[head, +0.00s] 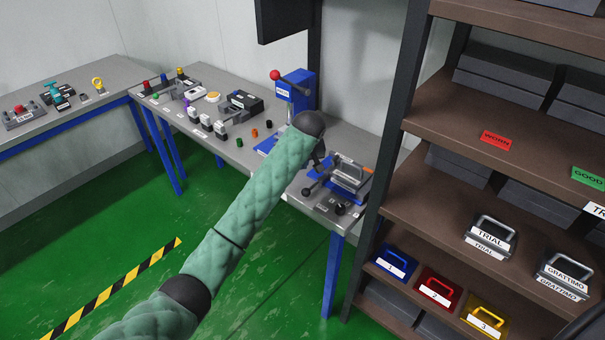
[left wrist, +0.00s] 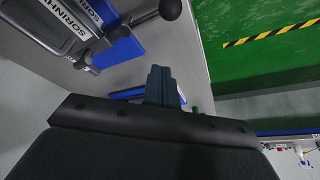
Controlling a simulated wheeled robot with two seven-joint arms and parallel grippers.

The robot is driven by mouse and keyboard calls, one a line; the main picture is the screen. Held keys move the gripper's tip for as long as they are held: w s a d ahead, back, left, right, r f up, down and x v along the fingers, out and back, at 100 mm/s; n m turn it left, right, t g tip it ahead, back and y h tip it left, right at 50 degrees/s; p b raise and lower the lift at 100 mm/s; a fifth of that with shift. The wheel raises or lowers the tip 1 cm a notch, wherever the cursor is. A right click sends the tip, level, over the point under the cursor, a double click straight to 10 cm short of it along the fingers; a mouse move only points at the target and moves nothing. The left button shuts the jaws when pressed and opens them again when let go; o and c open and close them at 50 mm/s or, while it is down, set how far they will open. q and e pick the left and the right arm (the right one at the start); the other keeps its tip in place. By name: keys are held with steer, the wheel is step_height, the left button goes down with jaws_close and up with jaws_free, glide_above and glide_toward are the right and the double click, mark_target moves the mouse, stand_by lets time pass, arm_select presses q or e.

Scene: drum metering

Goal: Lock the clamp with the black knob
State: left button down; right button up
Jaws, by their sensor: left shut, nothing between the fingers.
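A black knob (left wrist: 170,9) sits on the end of a metal lever at the top of the left wrist view. The lever joins a clamp on a blue base (left wrist: 122,48), beside a grey handled block (left wrist: 68,22) with a white label. In the head view the knob (head: 306,191) is small, at the left of the grey block (head: 347,178) on the bench. My left gripper (left wrist: 160,85) is shut and empty, apart from the knob in the left wrist view. In the head view my left gripper (head: 318,160) is partly hidden by its own arm. My right gripper is not shown.
A blue press (head: 295,92) with a red-knobbed lever stands behind my left arm. Several small parts and fixtures lie on the bench (head: 225,150) to the left. A dark shelf rack (head: 385,130) with handled blocks closes off the right side. Green floor lies open in front.

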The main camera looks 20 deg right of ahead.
arm_select(q)
steer(key=shift+b+v, duration=0.35)
steer(key=shift+v, duration=1.2)
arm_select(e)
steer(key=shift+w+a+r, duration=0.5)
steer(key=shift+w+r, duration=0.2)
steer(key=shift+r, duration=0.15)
arm_select(q)
steer(key=shift+d, duration=0.1)
